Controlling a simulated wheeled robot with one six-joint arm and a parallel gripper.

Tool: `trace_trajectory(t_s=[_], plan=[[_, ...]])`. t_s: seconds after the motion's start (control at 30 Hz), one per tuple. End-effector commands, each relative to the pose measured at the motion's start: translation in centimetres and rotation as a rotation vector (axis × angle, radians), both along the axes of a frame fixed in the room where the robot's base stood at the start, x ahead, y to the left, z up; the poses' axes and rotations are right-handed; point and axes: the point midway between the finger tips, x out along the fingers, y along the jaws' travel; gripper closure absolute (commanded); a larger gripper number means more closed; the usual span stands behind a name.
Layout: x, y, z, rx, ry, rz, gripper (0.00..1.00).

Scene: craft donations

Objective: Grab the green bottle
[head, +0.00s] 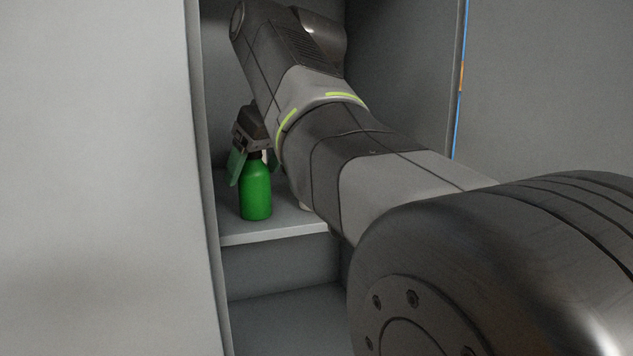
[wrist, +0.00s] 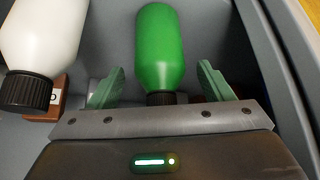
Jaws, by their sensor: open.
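The green bottle (head: 256,190) stands upright on a grey shelf inside a cabinet, near the shelf's front edge in the head view. Its green body (wrist: 160,48) and dark cap (wrist: 161,98) show in the wrist view. My gripper (head: 247,168) is at the top of the bottle. In the wrist view my gripper (wrist: 156,86) is open, with one green finger on each side of the bottle's cap end. Gaps show between the fingers and the bottle. My arm hides part of the shelf in the head view.
A white bottle (wrist: 40,45) with a black cap stands left of the green bottle in the wrist view, close to the left finger. A small brown block (wrist: 47,108) lies beside it. The cabinet's left wall (head: 207,200) is close to my gripper. A lower ledge (head: 285,310) lies below the shelf.

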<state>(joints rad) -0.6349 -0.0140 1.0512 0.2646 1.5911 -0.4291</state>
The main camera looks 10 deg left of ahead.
Motion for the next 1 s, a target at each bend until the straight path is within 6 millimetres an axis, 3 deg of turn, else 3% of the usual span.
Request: trace_trajectory(t_s=[0.2, 0.43, 0.7, 1.0], plan=[[0.5, 1.1, -1.8, -0.001, 0.000, 0.000, 0.27], [0.5, 1.1, -1.9, -0.001, 0.000, -0.001, 0.27], [0.5, 1.1, -1.9, -0.001, 0.000, 0.000, 0.80], [0.5, 1.1, -1.7, 0.001, -0.001, -0.001, 0.80]])
